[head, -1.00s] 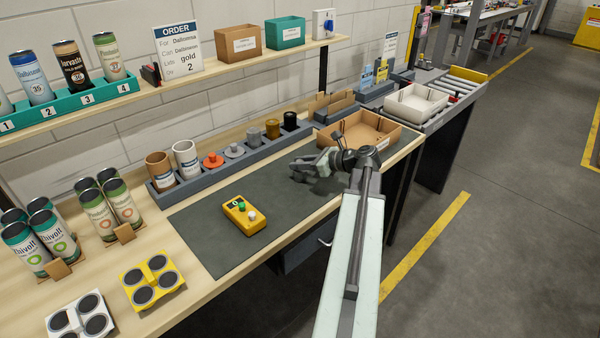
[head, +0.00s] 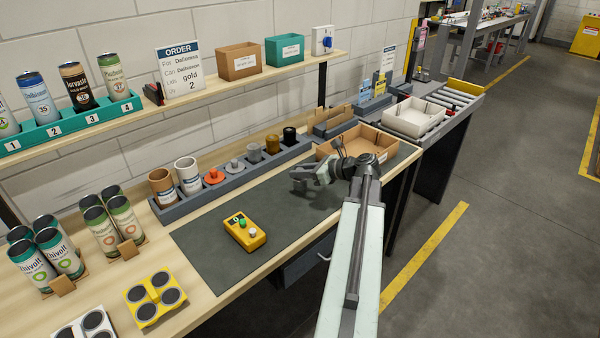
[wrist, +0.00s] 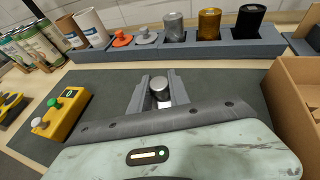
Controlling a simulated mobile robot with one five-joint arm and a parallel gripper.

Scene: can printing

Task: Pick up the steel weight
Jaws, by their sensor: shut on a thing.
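The steel weight (wrist: 160,86) is a small, shiny silver cylinder in the wrist view. It stands between the two grey fingers of my gripper (wrist: 159,92), which are shut on it. In the head view my gripper (head: 298,180) is over the dark mat's far right part, left of the cardboard box. The weight is too hidden to make out there. The weight's lower part is hidden by the gripper, so I cannot tell whether it touches the mat.
A grey rack (head: 232,172) with cups, an orange knob and several cylinders stands along the mat's back. A yellow button box (head: 244,232) sits on the dark mat (head: 215,255). An open cardboard box (head: 372,142) is right of my gripper. The mat's middle is clear.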

